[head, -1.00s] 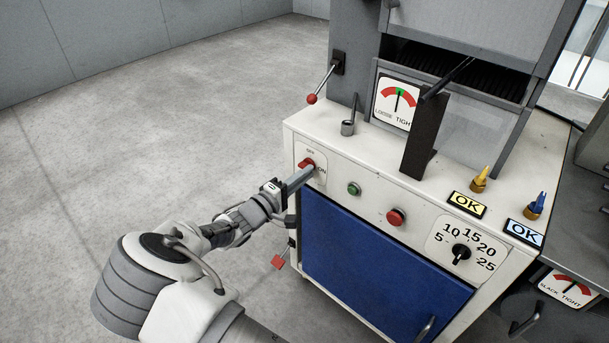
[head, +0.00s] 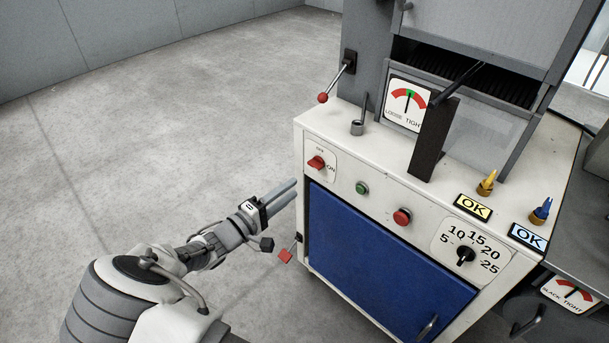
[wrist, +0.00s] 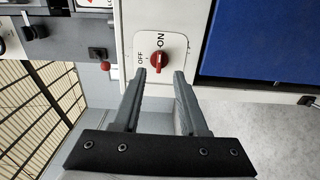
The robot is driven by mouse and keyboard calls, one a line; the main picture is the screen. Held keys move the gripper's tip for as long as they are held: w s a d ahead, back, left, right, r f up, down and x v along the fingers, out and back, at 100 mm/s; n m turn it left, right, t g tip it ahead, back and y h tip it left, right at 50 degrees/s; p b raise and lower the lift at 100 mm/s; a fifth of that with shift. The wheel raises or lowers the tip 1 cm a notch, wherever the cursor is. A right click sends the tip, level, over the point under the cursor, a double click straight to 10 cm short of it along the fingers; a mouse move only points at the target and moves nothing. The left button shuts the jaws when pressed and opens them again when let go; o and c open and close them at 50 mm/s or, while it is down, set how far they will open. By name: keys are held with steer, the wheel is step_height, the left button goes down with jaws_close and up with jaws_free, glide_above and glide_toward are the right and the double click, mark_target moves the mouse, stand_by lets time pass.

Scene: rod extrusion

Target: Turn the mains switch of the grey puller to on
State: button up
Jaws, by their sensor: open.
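The mains switch (head: 316,162) is a red rotary knob on a white plate at the upper left of the machine's front panel. Its plate has OFF above and ON to the right in the head view. The knob's bar lies level, in line with ON. In the wrist view the knob (wrist: 159,61) also lines up with ON, and OFF is off to its side. My gripper (head: 293,190) is open and empty, below and left of the switch in the head view. In the wrist view its fingertips (wrist: 160,76) are apart, short of the knob, which shows between them.
The panel also holds a green button (head: 362,188), a red button (head: 402,217) and a numbered dial (head: 465,254). A blue door (head: 380,265) is below. A red-ended lever (head: 286,256) sticks out close below my gripper. The floor to the left (head: 150,130) is clear.

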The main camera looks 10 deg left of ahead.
steer(key=p+v, duration=0.1)
steer(key=v, duration=0.7)
steer(key=shift+a, duration=0.1)
steer(key=d+r+m+g+y, duration=0.1)
steer(key=d+r+m+g, duration=0.5)
steer(key=d, duration=0.6)
steer(key=d+r+m+g+y, duration=0.1)
steer(key=d+r+m+g, duration=0.1)
steer(key=d+r+g, duration=0.65)
steer(key=s+d+r+m+t+y, duration=0.2)
steer(key=s+d+r+y, duration=0.25)
steer(key=s+d, duration=0.25)
steer(key=s+d+r+m+t+y, duration=0.25)
steer(key=s+d+r, duration=0.25)
steer(key=s+d, duration=0.3)
step_height(320, 180, up, 20)
steer(key=p, duration=1.9)
steer(key=shift+f+n+p, duration=0.2)
steer(key=shift+n+p, duration=0.15)
